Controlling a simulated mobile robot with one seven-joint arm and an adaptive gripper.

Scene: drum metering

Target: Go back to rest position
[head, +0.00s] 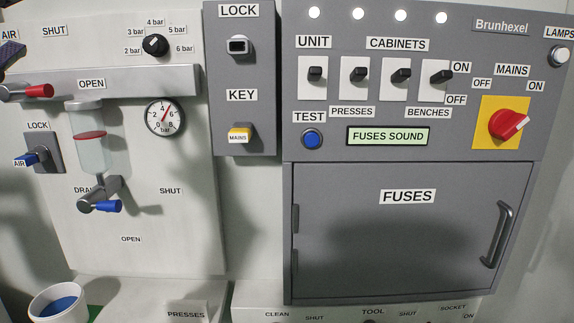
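My gripper and arm are not in view, so the arm's pose does not show. The head view faces a grey control panel (460,143) and a pale air panel on the left. The fuses door (407,240) is closed, with a broad dark shadow across it. The red mains switch (507,124) sits on a yellow plate, its handle slanting up to the right. The display (388,136) reads "FUSES SOUND".
On the left are a red-handled valve (38,91), a clear bowl (92,153), a pressure gauge (164,118) and a blue drain handle (106,206). A white tub (44,306) with blue inside stands at lower left. The door handle (498,235) sticks out.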

